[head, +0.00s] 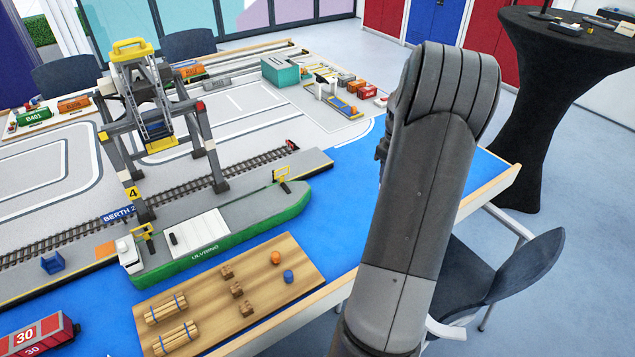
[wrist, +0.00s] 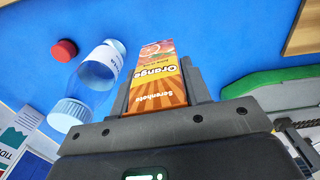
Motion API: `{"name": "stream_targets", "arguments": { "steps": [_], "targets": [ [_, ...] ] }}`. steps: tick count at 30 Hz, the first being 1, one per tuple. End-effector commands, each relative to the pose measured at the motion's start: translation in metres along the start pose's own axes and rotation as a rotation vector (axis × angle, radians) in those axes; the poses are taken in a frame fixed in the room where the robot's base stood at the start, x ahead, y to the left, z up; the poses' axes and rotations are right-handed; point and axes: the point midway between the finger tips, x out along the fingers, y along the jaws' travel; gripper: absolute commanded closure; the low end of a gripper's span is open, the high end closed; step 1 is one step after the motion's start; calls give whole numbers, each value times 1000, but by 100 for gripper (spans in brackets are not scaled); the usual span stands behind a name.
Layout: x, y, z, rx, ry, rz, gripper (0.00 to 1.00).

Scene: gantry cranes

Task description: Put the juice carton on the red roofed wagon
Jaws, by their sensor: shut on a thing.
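The juice carton (wrist: 158,82) is orange and red with "Orange" lettering. In the wrist view it stands between the jaws of my gripper (wrist: 160,90), which is shut on it. The head view does not show the carton or the gripper; my arm covers that area.
In the wrist view a clear bottle with a blue cap (wrist: 95,82) and a red round thing (wrist: 64,50) are left of the carton. In the head view, a green ship (head: 225,237), a wooden board with loads (head: 215,305) and a grey gantry crane (head: 150,125) occupy the table.

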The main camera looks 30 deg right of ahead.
Motion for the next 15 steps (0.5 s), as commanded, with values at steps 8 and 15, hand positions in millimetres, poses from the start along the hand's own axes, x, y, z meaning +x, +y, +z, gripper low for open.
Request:
{"name": "stream_targets", "arguments": {
  "steps": [8,15],
  "targets": [
    [-2,-16,-18,12,1,0,85],
    [-4,-85,-86,80,1,0,85]
  ]
}}
